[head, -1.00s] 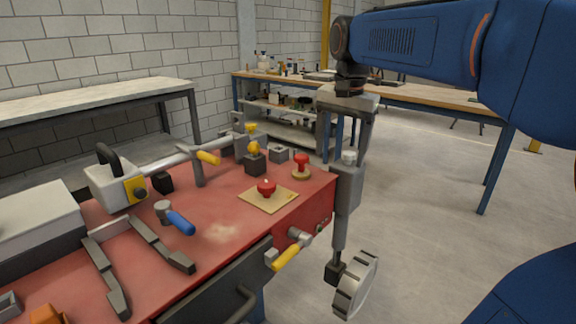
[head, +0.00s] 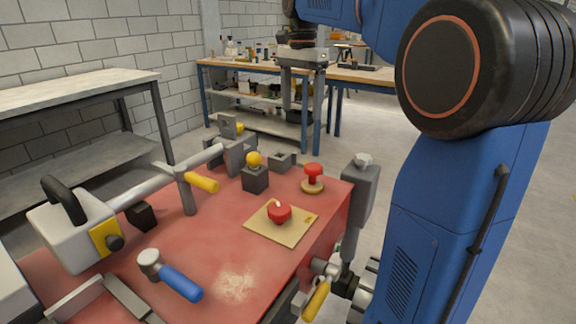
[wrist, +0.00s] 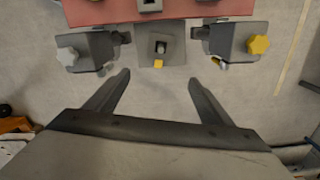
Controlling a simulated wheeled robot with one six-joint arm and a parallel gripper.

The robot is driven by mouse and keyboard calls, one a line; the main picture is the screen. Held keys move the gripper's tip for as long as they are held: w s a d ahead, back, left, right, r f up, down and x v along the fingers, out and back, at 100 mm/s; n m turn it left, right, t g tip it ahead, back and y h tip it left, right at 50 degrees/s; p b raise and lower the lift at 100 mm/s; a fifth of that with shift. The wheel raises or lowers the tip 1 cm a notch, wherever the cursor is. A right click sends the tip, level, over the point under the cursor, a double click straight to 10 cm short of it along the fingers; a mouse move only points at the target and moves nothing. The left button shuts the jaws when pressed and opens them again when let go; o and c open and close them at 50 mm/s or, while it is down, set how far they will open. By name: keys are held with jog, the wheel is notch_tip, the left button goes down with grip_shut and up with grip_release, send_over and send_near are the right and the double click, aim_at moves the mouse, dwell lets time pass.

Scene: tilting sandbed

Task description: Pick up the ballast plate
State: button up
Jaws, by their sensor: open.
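A grey square plate (wrist: 176,52), which looks like the ballast plate, is in the wrist view just past the edge of the red bed. It has a dark raised centre and a small yellow tab. I cannot make it out in the head view, where the bed's far end hides that area. My gripper (wrist: 159,77) is open and empty, its two fingers spread on either side below the plate in the picture, apart from it. The gripper also shows beyond the bed's far end in the head view (head: 297,115).
Brackets with a grey star knob (wrist: 67,56) and a yellow star knob (wrist: 258,45) flank the plate. The red bed (head: 190,235) holds a tan square with a red knob (head: 279,212), a blue-handled hammer (head: 178,282) and a yellow-handled bar. Workbenches stand behind.

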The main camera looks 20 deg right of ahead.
send_over(301, 165)
notch_tip(301, 165, down, 12)
jog(key=shift+w+a+r, duration=0.1)
jog(key=shift+a, duration=0.05)
jog(key=shift+f, duration=2.7)
jog(key=c, duration=1.2)
